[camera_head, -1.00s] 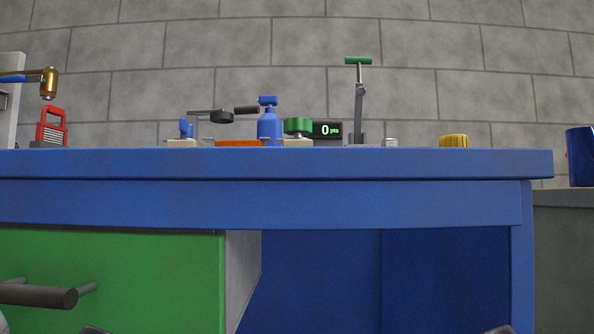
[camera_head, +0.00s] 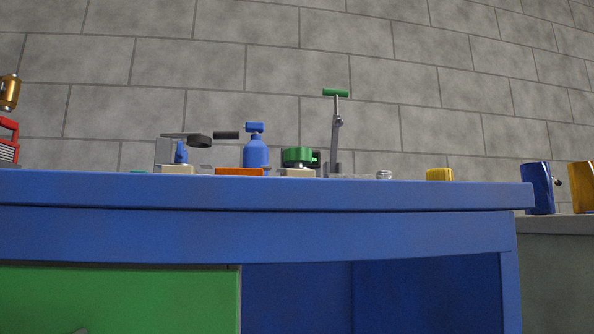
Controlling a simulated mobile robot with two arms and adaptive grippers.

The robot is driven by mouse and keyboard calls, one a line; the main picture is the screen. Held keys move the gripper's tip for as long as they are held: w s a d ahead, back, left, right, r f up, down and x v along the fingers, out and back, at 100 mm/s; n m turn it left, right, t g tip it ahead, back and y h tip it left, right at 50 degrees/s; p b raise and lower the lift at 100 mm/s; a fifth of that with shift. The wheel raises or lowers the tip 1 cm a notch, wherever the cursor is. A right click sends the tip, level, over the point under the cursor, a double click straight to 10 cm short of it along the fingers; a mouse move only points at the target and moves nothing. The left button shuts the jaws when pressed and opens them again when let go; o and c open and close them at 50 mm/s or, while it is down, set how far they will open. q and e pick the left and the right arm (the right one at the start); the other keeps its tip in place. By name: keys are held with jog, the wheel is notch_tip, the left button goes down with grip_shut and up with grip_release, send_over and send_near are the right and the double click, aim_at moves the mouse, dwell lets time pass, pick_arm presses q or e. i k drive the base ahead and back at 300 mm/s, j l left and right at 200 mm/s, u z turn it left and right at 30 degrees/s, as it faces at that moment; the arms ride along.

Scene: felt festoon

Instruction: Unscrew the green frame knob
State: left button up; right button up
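A round green knob (camera_head: 298,157) sits on a pale block on top of the blue workbench (camera_head: 400,195). Its side faces me. A dark box stands partly hidden just behind it. To its right, a grey upright lever carries a green crossbar handle (camera_head: 335,93). I cannot tell for sure which green part the frame knob is. Neither gripper shows clearly. Only a small grey sliver shows at the bottom left edge, and I cannot tell which part it is. Nothing touches the green knob.
Left of the knob stand a blue bottle-shaped part (camera_head: 256,152), an orange block (camera_head: 239,171) and a dark-ended lever (camera_head: 199,140). A yellow ribbed piece (camera_head: 439,174) sits to the right. Blue (camera_head: 539,188) and amber cups stand beyond the bench's right end. A green drawer front (camera_head: 120,298) is below.

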aim_at(298, 157)
jog(key=l+u, duration=0.4)
jog(key=l, duration=0.25)
jog(key=l+u, duration=0.45)
jog(key=l, duration=0.25)
jog(key=k, duration=0.05)
